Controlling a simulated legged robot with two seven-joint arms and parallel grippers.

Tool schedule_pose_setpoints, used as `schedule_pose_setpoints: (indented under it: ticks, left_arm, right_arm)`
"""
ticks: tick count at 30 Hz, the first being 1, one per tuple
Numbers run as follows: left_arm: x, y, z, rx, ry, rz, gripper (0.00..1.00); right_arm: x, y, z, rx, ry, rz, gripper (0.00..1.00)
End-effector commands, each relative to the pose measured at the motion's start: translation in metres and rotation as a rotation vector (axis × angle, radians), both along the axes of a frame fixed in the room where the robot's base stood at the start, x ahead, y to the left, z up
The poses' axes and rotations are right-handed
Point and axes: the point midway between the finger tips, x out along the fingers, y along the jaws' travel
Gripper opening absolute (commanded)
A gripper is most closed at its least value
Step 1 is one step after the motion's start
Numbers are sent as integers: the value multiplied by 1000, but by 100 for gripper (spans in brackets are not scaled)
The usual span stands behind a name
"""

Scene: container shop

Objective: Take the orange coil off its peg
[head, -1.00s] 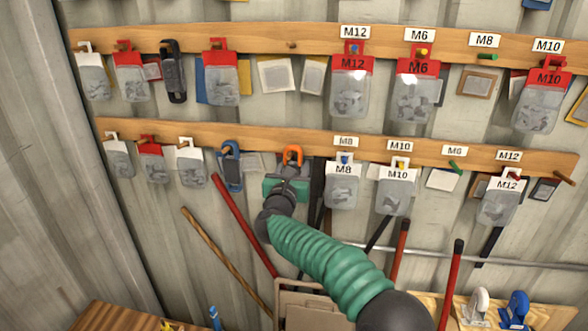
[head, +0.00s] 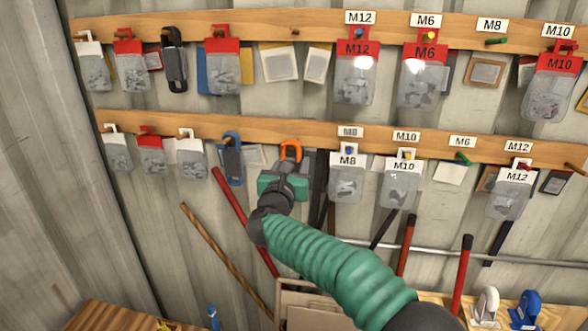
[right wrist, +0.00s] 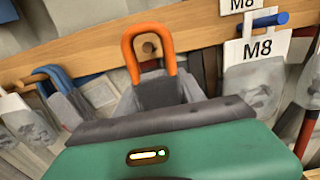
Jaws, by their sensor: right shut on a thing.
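The orange coil (head: 291,143) shows as an upright loop at the lower pegboard rail, left of the M8 pack. It also shows in the right wrist view (right wrist: 130,55), where the round end of a wooden peg (right wrist: 149,48) is seen inside the loop, below its top. I cannot tell whether the peg still passes through it. My right gripper (head: 290,169) is shut on the lower part of the coil, which its grey jaws and green body (right wrist: 180,150) partly hide. My left gripper is not in view.
A blue coil (head: 231,158) hangs close on the left. The M8 pack (head: 347,180) hangs close on the right on a blue peg. Red and dark long handles hang below the lower rail (head: 200,127). More packs hang on the upper rail (head: 270,32).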

Motion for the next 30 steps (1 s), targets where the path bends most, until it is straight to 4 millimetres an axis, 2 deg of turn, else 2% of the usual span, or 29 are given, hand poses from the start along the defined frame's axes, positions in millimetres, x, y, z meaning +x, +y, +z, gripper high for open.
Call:
schedule_pose_setpoints:
  ticks: [11, 30]
  left_arm:
    - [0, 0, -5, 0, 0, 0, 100]
    - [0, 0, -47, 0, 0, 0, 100]
  right_arm:
    - [-4, 1, 0, 1, -1, 0, 1]
    - [-48, 10, -1, 1, -2, 0, 1]
